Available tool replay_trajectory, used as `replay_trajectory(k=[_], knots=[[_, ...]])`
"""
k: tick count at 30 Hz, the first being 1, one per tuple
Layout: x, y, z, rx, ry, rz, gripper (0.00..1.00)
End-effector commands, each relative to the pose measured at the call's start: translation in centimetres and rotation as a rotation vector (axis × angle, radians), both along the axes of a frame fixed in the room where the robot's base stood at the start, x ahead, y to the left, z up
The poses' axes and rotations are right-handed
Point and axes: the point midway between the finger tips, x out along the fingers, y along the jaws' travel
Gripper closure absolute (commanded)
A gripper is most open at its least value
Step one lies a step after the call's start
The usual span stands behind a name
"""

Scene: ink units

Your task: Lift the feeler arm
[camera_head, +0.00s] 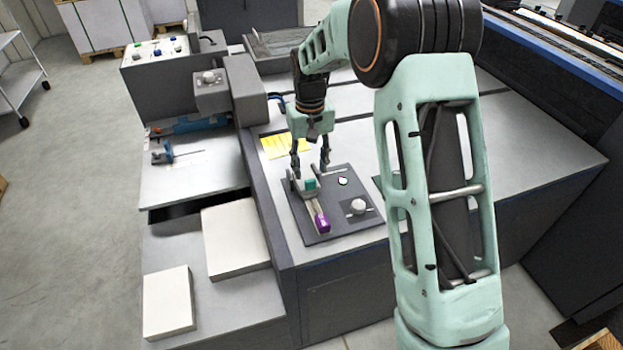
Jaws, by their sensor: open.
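What looks like the feeler arm (313,206) is a slim beige bar on a dark plate (336,226). It has a purple end (322,223) toward the front and a small green block (310,184) at its rear. My gripper (310,176) points down over the rear of the plate, beside the green block. Its two fingers are spread apart, one to each side of the block's rear. I cannot tell whether either finger touches it. The arm appears to lie low along the plate.
A pale round knob (358,207) and a small white round part (342,181) sit on the plate, right of the bar. A yellow note (285,146) lies behind. Paper stacks (237,240) and a grey machine (160,81) stand left. The grey top right of the plate is partly hidden by my arm.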

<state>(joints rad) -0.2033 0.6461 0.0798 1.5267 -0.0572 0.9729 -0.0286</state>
Motion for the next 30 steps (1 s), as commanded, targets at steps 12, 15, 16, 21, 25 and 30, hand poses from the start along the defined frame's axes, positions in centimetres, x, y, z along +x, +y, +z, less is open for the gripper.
replay_trajectory(k=[12, 15, 16, 21, 25, 30], knots=[[0.0, -0.1, -5.4, -0.002, -0.002, 0.000, 0.59], [0.1, -0.1, -5.6, -0.001, -0.003, 0.001, 0.59], [0.1, -0.1, -5.6, -0.001, -0.003, 0.001, 0.59], [0.1, -0.1, -5.6, -0.001, -0.003, 0.001, 0.59], [0.1, -0.1, -5.5, -0.001, -0.003, 0.001, 0.74], [0.1, -0.1, -5.5, -0.001, -0.003, 0.001, 0.92]])
